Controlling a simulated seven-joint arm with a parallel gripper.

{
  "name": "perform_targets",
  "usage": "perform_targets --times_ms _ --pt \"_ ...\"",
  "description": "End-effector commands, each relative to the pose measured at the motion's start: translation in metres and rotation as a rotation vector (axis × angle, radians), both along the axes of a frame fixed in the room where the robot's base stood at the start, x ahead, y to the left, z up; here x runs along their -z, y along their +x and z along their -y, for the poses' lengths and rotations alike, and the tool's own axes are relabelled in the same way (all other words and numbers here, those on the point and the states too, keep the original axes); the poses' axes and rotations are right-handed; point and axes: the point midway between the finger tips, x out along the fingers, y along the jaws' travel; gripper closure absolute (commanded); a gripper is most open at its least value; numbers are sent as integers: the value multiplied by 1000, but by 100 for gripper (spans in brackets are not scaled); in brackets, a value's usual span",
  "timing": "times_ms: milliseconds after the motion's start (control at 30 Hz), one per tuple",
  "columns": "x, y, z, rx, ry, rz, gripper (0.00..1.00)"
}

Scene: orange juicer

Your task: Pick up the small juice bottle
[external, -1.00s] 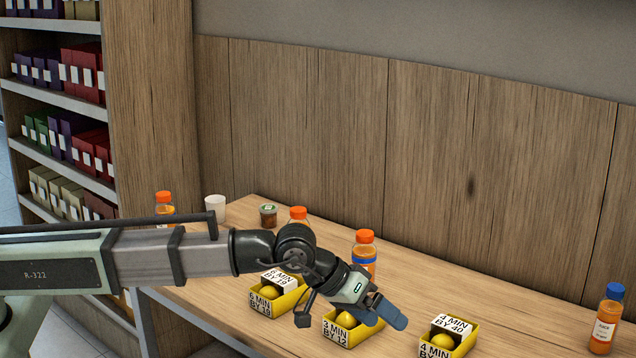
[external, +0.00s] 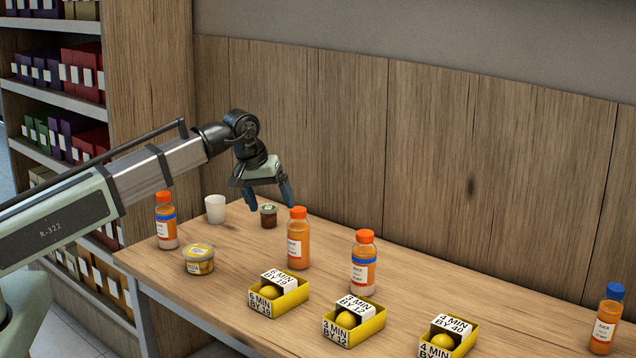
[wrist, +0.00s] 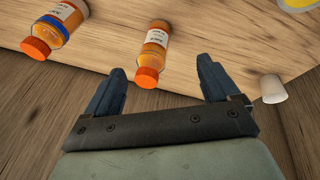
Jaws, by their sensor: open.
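Several juice bottles stand on the table; I cannot tell which is the small one. A plain orange bottle with an orange cap (external: 298,245) stands mid-table. To its right is an orange-capped bottle with a blue band (external: 364,268), and a similar one (external: 165,225) is at the left. A blue-capped bottle (external: 606,322) is at the far right. My gripper (external: 270,204) is open and empty, above the table behind and left of the plain bottle. In the wrist view, the plain bottle (wrist: 156,45) appears between the fingers (wrist: 161,65), and a blue-banded bottle (wrist: 55,28) is to the left.
A small brown jar (external: 268,217) is close below my gripper. A white cup (external: 215,209) and a round yellow tub (external: 199,260) stand to the left. Three yellow boxes (external: 291,299) (external: 368,328) (external: 461,345) line the front. The wooden wall rises behind the table.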

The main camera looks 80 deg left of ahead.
Motion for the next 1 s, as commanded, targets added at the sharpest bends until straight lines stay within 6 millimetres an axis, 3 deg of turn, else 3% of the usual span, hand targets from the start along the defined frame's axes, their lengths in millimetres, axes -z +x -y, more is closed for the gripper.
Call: perform_targets --times_ms 33,200,500,733,833,1000 --pt "-4 -17 -19 -35 -10 -17 11" --pt "-15 -74 -70 -138 -56 -79 11" --pt "-38 -184 -139 -319 -152 -176 11" --pt "-53 -253 -167 -424 -219 -228 11" --pt "-56 -270 -173 -449 -237 -239 11" --pt "-55 -282 -175 -466 -251 -248 11"
